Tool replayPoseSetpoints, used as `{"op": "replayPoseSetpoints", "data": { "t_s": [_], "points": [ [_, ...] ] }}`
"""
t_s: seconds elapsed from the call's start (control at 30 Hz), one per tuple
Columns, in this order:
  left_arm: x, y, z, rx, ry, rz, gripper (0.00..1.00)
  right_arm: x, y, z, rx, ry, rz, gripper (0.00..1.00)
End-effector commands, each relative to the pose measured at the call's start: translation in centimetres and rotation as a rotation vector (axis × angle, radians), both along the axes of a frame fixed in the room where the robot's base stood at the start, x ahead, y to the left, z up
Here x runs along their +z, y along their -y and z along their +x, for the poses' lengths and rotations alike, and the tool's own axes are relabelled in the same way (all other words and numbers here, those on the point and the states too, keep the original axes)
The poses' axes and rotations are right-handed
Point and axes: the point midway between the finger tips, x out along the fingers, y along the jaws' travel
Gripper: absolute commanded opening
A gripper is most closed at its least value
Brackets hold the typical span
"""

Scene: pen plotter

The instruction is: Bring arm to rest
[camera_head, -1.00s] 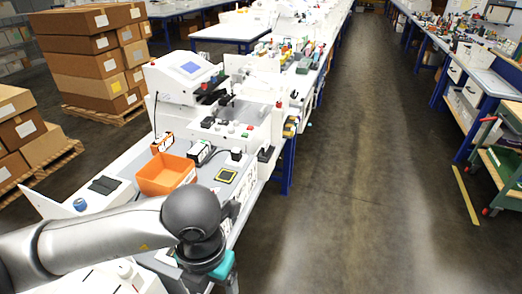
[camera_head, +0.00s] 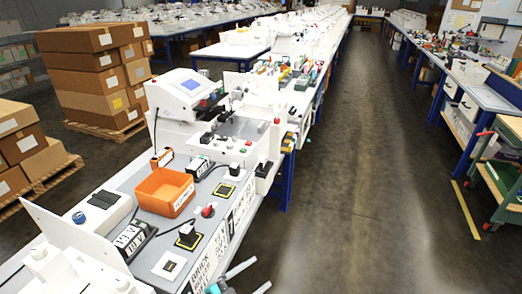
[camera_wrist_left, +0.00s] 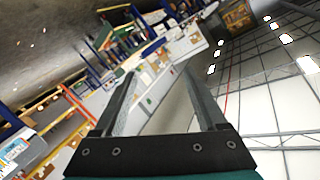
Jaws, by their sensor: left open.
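My left gripper (camera_head: 262,272) shows at the bottom edge of the head view, right of the white bench's front edge and over the floor. Its two grey fingers stand apart and point right. In the left wrist view the open jaws (camera_wrist_left: 160,76) frame a distant, tilted view of the hall, with nothing between the fingers. My right gripper is in neither view.
The nearby bench carries an orange bin (camera_head: 165,192), a white plotter machine with a screen (camera_head: 187,88) and a red knob (camera_head: 208,211). Stacked cartons (camera_head: 90,75) stand at left. A green cart (camera_head: 505,165) stands at right. The aisle floor (camera_head: 350,200) is clear.

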Motion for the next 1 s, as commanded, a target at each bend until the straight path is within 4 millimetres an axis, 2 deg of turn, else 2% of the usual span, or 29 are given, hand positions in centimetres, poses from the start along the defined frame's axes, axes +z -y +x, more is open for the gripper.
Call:
{"op": "replayPoseSetpoints", "data": {
  "t_s": [0.03,0.17,0.2,0.27,0.37,0.4,0.47,0.5,0.57,0.6,0.73,0.77,0.8,1.0],
  "points": [
    [-3.5,-2.1,-0.9,0.112,-0.099,0.006,0.74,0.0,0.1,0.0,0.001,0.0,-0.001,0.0],
    [-11.4,-7.3,-4.6,0.353,-0.332,0.048,0.74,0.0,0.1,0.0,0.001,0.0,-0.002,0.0],
    [-13.6,-8.7,-6.2,0.416,-0.402,0.062,0.74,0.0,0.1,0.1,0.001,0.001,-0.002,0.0],
    [-16.7,-10.6,-9.1,0.503,-0.508,0.087,0.74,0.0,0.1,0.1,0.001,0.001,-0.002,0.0],
    [-21.2,-13.2,-14.7,0.631,-0.687,0.131,0.74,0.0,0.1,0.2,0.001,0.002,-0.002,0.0],
    [-22.7,-14.1,-17.2,0.677,-0.757,0.149,0.74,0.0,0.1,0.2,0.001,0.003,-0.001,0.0],
    [-24.8,-15.2,-21.2,0.74,-0.865,0.175,0.74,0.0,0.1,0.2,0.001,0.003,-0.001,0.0],
    [-26.0,-15.8,-24.0,0.778,-0.938,0.193,0.74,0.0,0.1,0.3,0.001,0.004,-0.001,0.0],
    [-27.5,-16.4,-28.3,0.832,-1.046,0.219,0.74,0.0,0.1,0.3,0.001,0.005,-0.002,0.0],
    [-28.3,-16.7,-31.3,0.864,-1.119,0.236,0.74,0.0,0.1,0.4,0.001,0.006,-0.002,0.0],
    [-29.7,-17.0,-41.2,0.955,-1.36,0.287,0.74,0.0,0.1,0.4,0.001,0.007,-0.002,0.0],
    [-31.2,-17.1,-40.0,0.951,-1.339,0.28,0.74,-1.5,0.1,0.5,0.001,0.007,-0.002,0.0],
    [-32.6,-17.1,-39.7,0.949,-1.33,0.279,0.74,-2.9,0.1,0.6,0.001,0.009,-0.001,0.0],
    [-37.6,-17.2,-39.6,0.946,-1.327,0.281,0.74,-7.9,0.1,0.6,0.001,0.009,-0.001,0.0]
  ]
}}
